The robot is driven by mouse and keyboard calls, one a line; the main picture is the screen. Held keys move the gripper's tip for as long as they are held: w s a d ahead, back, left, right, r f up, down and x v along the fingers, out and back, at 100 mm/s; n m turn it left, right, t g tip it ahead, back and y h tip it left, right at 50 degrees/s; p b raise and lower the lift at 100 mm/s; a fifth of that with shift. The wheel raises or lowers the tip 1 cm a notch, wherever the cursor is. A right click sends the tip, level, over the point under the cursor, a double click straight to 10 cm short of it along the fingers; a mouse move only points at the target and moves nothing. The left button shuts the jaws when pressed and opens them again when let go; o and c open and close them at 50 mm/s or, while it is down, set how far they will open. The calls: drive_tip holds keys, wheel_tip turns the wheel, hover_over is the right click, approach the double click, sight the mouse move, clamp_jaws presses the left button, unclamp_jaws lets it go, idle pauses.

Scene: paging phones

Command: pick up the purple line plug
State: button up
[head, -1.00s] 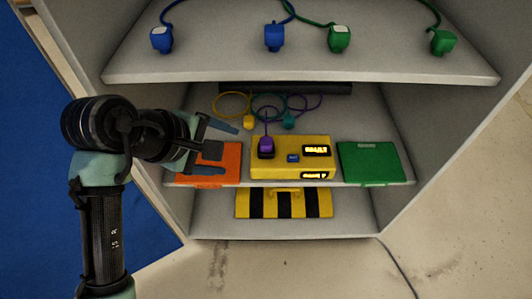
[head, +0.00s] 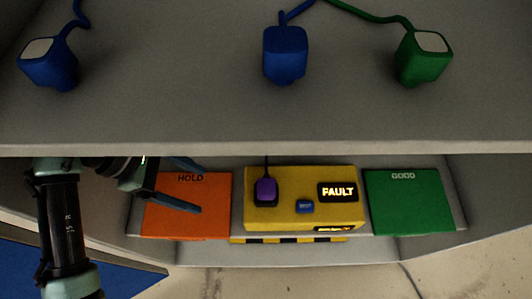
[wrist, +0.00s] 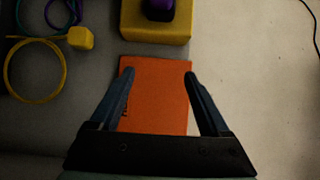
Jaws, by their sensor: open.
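The purple line plug (head: 266,190) sits upright on the left part of the yellow box (head: 290,178), with a dark cord rising from its top. In the wrist view the purple plug (wrist: 158,8) is cut off by the top edge, on the yellow box (wrist: 155,34). My gripper (head: 200,187) is open and empty over the orange HOLD pad (head: 190,222), left of the yellow box. In the wrist view my gripper (wrist: 159,72) has its two fingers spread over the orange pad, short of the box.
A green pad (head: 410,205) lies right of the box. The box has a lit FAULT panel (head: 338,192) and a blue button (head: 304,207). An upper shelf (head: 200,110) with blue and green plugs overhangs the back. A yellow plug (wrist: 80,38) with its coiled cord lies behind.

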sight(266, 187)
drive_tip(key=d+b, duration=0.2)
drive_tip(key=d, duration=0.2)
drive_tip(key=d+b, duration=0.2)
drive_tip(key=d, duration=0.2)
drive_tip(key=d+b, duration=0.1)
drive_tip(key=d, duration=0.3)
drive_tip(key=shift+w+d+f+b, duration=0.15)
drive_tip(key=shift+w+f+b, duration=0.15)
drive_tip(key=shift+b, duration=0.1)
drive_tip(key=shift+d+f+b, duration=0.15)
drive_tip(key=shift+f+b, duration=0.05)
drive_tip(key=shift+b, duration=0.1)
drive_tip(key=shift+c, duration=0.2)
clamp_jaws()
